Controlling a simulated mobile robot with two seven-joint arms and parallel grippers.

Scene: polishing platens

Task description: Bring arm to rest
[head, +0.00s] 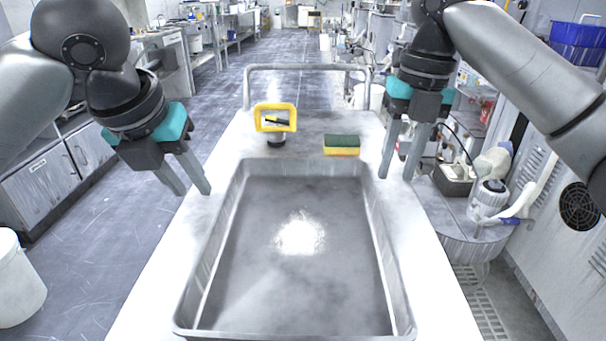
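My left gripper (190,182) hangs at the left edge of the white cart top, with its two grey fingers a little apart and nothing between them. My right gripper (399,165) hangs over the right side of the cart top, near the tray's back right corner. Its fingers are apart and nothing shows between them. Both arms come in from the upper corners, with teal bands on the gripper bodies.
A grey metal tray (227,247), seemingly empty, fills most of the cart top (420,270). Behind it stand a yellow-framed item (275,117) and a green-and-yellow sponge (342,145). A rail (306,67) rises at the back. A round-ended counter (462,222) stands at right.

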